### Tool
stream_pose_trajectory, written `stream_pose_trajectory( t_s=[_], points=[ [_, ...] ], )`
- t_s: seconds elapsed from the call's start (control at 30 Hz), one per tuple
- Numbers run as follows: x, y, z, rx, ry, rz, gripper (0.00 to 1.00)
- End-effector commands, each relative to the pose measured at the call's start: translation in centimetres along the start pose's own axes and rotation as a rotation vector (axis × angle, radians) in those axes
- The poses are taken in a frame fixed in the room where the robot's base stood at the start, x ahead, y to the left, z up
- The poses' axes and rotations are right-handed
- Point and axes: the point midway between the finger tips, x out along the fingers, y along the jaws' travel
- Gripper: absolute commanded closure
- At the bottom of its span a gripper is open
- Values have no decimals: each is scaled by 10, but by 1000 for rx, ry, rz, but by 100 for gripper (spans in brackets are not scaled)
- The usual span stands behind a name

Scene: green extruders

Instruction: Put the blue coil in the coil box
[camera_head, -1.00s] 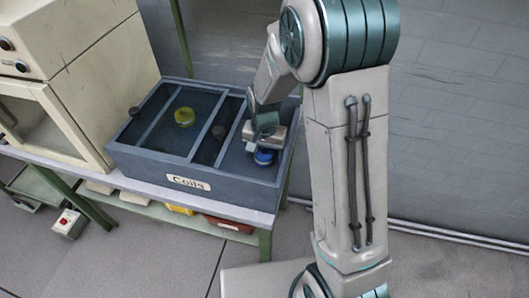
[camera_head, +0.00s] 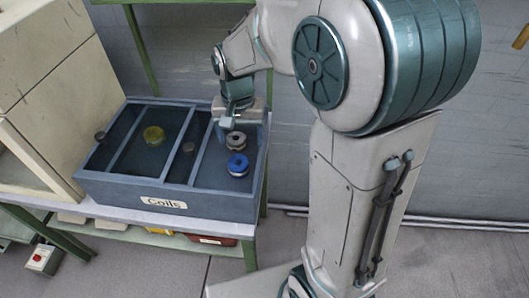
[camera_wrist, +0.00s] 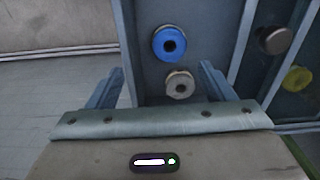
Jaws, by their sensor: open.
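The blue coil (camera_head: 238,163) lies in the right compartment of the coil box (camera_head: 165,203), a blue-grey divided box labelled "Coils". It also shows in the wrist view (camera_wrist: 170,44), lying flat with a dark centre hole. A grey coil (camera_head: 236,140) lies just behind it in the same compartment, and in the wrist view (camera_wrist: 179,84) it is nearer my gripper. My gripper (camera_head: 228,124) is above the back of that compartment, open and empty. In the wrist view its two fingers (camera_wrist: 160,85) stand wide apart, with the blue coil beyond their tips.
Dividers and raised box walls surround each compartment. A beige machine (camera_head: 45,90) stands at left. A green-framed table (camera_head: 215,248) carries the box, with a red bin (camera_head: 212,239) on its lower shelf.

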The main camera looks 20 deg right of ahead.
Motion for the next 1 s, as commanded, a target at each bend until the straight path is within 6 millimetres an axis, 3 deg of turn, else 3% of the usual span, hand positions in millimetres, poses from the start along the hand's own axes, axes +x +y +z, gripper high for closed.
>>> stream_pose_trajectory(
  t_s=[0.2, 0.5, 0.7, 1.0],
  points=[
    [-34, 50, 44, -121, 86, -34, 25],
    [-46, 98, 102, -279, 190, -37, 25],
    [-45, 109, 117, -321, 216, -31, 25],
    [-45, 109, 117, -325, 217, -31, 25]
  ],
)
